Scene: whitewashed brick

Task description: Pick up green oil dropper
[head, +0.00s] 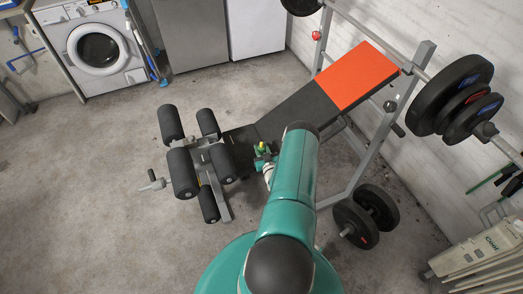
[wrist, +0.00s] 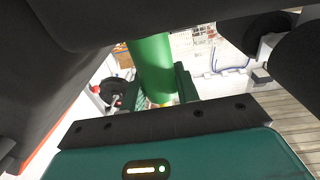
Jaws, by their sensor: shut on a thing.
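The green oil dropper (wrist: 152,66) shows in the wrist view as a green cylinder, between the fingers of my gripper (wrist: 153,88). A small yellow part shows at its lower end. The gripper is shut on it. In the head view my gripper (head: 265,160) is small and partly hidden by my teal arm. A bit of green and yellow (head: 262,147) shows at it, over the black bench seat. The far end of the dropper is cut off by a dark pad in the wrist view.
The weight bench's orange and black backrest (head: 356,75) rises at the right of my gripper. Black foam rollers (head: 182,172) stand close at its left. A barbell with plates (head: 450,95) and dumbbell plates (head: 355,222) are at right. The floor at left is mostly clear.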

